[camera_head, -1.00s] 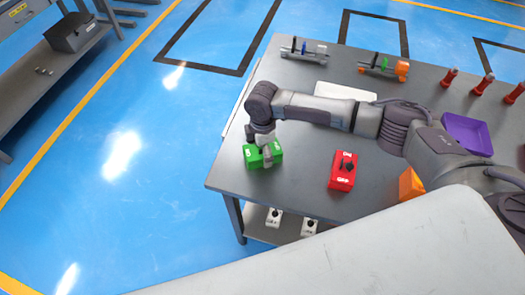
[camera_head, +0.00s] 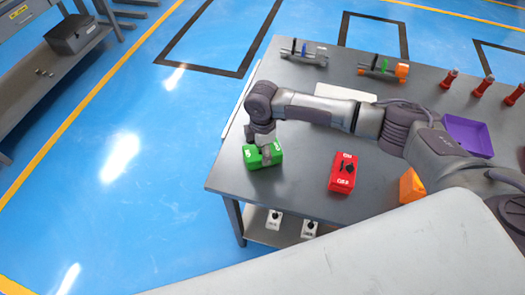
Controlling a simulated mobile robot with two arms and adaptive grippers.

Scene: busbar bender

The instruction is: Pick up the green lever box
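The green lever box (camera_head: 250,159) sits on the near left corner of the grey table (camera_head: 300,185). My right arm comes in from the right and reaches over the table. Its gripper (camera_head: 265,151) points down at the top of the green box, and a grey finger overlaps the box's middle. The lever and part of the box's top are hidden behind the gripper. I cannot tell whether the fingers are closed on it. The box appears to rest on the table. My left gripper is not in view.
A red lever box (camera_head: 342,173) stands to the right of the green one. A purple tray (camera_head: 468,135), an orange object (camera_head: 411,186) and several red-topped items lie further right. White lever boxes (camera_head: 274,219) sit on the lower shelf. The table edge is close to the green box.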

